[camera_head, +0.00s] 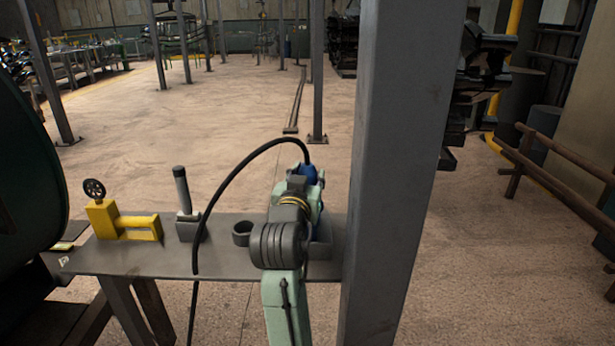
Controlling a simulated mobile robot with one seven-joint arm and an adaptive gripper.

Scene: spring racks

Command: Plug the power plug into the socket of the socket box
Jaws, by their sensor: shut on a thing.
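The power plug (310,174) is blue and shows at the far end of my pale green arm, partly hidden by it. A black cable (228,184) arcs from the plug to the left and hangs down past the shelf's front edge. My gripper (306,181) is mostly hidden behind my own wrist; it is shut on the plug. A grey box (322,243) on the shelf's right end, half covered by my arm, may be the socket box. Its socket opening is not visible, and I cannot tell whether the plug touches it.
The grey shelf (145,262) carries a yellow valve-like part (138,227) with a handwheel, a holder with an upright handle (183,192) and a small dark cup (241,233). A thick grey post (397,170) stands close right. A large dark drum (25,190) is at left. Open floor lies behind.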

